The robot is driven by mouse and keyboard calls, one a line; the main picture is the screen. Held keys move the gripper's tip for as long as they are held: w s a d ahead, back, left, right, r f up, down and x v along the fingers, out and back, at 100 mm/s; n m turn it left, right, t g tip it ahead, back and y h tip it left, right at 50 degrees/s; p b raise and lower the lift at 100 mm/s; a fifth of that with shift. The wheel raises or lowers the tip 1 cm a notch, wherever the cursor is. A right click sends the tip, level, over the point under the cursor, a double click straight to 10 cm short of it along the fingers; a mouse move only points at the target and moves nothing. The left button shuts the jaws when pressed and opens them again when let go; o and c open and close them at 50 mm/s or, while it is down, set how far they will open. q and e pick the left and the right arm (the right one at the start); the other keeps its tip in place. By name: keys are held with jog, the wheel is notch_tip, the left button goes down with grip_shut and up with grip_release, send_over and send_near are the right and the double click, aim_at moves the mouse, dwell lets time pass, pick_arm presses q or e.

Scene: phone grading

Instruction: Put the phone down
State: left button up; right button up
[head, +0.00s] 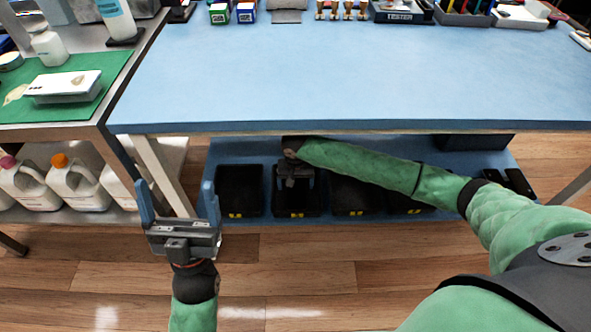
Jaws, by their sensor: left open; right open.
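My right arm reaches under the blue workbench (380,75) to the lower shelf. My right gripper (297,184) is open, inside or just above the second black bin (297,211) from the left. I cannot make out a phone in that bin; its inside is dark and partly covered by the gripper. Two dark, flat, phone-like objects (518,182) lie at the right end of the lower shelf. My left gripper (177,192) is open and empty, in front of the bench's left leg, with its fingers pointing up.
Other black bins (239,190) with yellow labels stand in a row on the blue lower shelf (235,150). The benchtop's middle is clear; tools and small boxes line its back. A side table at left holds a green mat (105,75), with jugs (75,185) below.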

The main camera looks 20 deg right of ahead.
pick_arm(q)
jog(key=w+d+f+g+y, duration=0.1)
jog(key=w+f+g, duration=0.1)
jog(key=f, duration=0.4)
jog(key=w+d+f+g+y+p, duration=0.1)
jog(key=w+f+g, duration=0.2)
jog(key=w+f, duration=0.2)
jog(key=shift+d+f+n+g, duration=0.25)
jog(key=shift+f+n+g, duration=0.05)
jog(key=shift+f, duration=0.8)
pick_arm(e)
notch_tip(320, 180, up, 6)
jog(key=shift+r, duration=0.2)
